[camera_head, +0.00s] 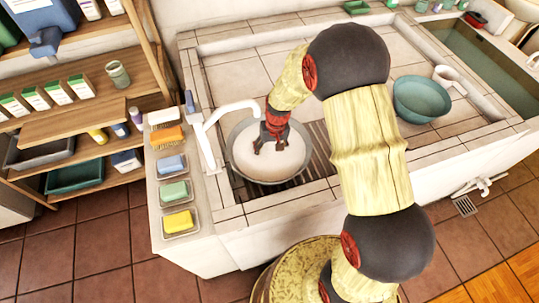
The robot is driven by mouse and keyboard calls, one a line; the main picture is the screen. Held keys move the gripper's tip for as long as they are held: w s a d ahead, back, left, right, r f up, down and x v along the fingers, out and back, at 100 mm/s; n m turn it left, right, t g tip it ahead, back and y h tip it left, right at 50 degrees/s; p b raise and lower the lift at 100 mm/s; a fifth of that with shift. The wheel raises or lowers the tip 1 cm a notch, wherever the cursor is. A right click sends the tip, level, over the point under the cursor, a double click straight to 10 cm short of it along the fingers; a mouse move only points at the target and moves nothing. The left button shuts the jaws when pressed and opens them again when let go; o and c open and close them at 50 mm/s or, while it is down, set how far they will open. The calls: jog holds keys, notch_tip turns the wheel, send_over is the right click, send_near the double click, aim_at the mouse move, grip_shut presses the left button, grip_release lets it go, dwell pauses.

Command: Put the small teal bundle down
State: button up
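My gripper (269,148) is above a round metal basin (236,176) with whitish contents (262,160), left of the middle of the view. Its dark red fingers point down and stand apart. I see nothing teal between them, though the view is small. I cannot make out a small teal bundle for certain anywhere. A pale green block (174,191) lies in a clear dish on the ledge left of the basin. I cannot tell whether the fingertips touch the basin's contents.
A white tap (212,135) stands left of the basin. Blue (171,164) and yellow (178,221) blocks and an orange brush (167,137) line the ledge. A teal bowl (420,98) and white mug (446,76) stand right. Tiles behind the basin are clear. Shelves stand left.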

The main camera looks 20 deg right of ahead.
aim_at(273, 152)
jog(key=shift+f, duration=0.1)
jog(key=o, duration=1.1)
jog(key=shift+o, duration=0.5)
notch_tip(273, 152, up, 12)
jog(key=d+p, duration=0.1)
jog(key=p, duration=0.2)
jog(key=shift+d+p, duration=0.15)
jog(key=shift+p, duration=0.2)
jog(key=shift+s, duration=0.1)
